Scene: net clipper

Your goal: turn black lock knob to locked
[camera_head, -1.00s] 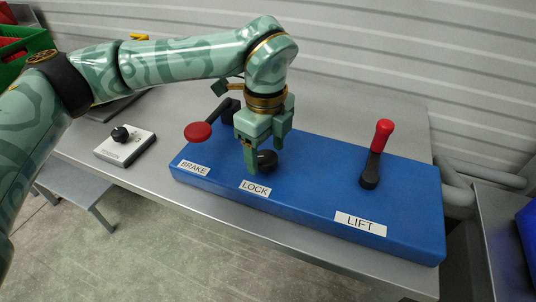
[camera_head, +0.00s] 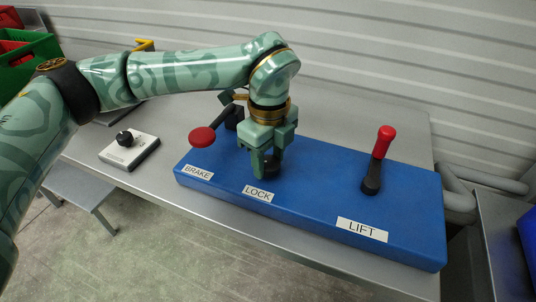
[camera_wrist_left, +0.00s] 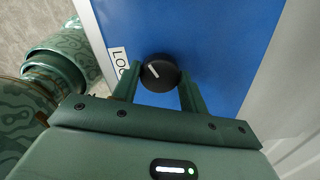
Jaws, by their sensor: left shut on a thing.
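The black lock knob (camera_wrist_left: 159,72) sits on the blue panel (camera_head: 315,195) behind the LOCK label (camera_head: 258,193). In the left wrist view it is round, with a white pointer line slanting across its top. My left gripper (camera_head: 265,172) comes down over the knob from above and is shut on it, one finger on each side. In the head view the fingers hide much of the knob, and only a dark part (camera_head: 273,170) shows. My right gripper is in neither view.
A red-tipped brake lever (camera_head: 202,137) stands left of my gripper. A red-handled lift lever (camera_head: 378,160) stands to the right. A small white box (camera_head: 130,150) with a black knob lies on the grey table. A green crate (camera_head: 28,60) is at the far left.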

